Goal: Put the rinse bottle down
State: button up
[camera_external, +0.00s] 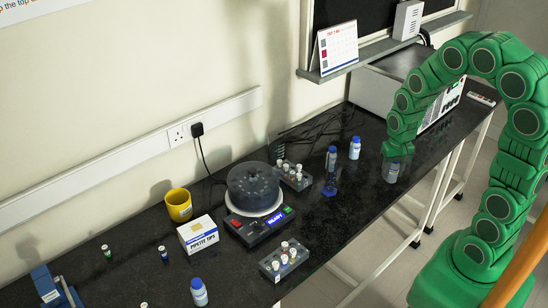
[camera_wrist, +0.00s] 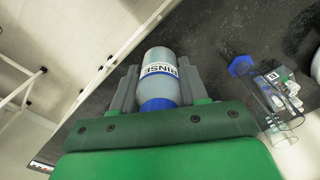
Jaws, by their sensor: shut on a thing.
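The rinse bottle (camera_wrist: 160,77) is a pale grey-white bottle with a blue cap and a "RINSE" label in the wrist view. My gripper (camera_wrist: 158,95) is shut on it, one finger on each side, with the cap toward the palm. In the external view my gripper (camera_external: 394,160) points down over the right part of the black bench (camera_external: 350,215). The bottle (camera_external: 393,174) shows below it, partly hidden by the fingers. I cannot tell whether its base touches the bench.
Two blue-capped bottles (camera_external: 354,148) (camera_external: 331,158) and a blue-based clear cylinder (camera_external: 330,186) stand to the left. Beyond are a vial rack (camera_external: 294,180), a centrifuge (camera_external: 254,190) and another rack (camera_external: 284,264). A large instrument (camera_external: 385,85) stands behind. The bench's front edge is close.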

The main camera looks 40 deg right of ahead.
jog(key=w+f, duration=0.2)
jog(key=w, duration=0.1)
jog(key=w+d+f, duration=0.1)
jog(key=w+f, duration=0.4)
jog(key=w, duration=0.2)
jog(key=shift+d+f, duration=0.15)
jog(key=shift+f, duration=0.2)
jog(key=shift+w+f, duration=0.3)
jog(key=shift+f, duration=1.65)
jog(key=shift+f, duration=0.15)
jog(key=o, duration=1.1)
notch_tip(320, 180, up, 12)
jog(key=shift+r, duration=0.2)
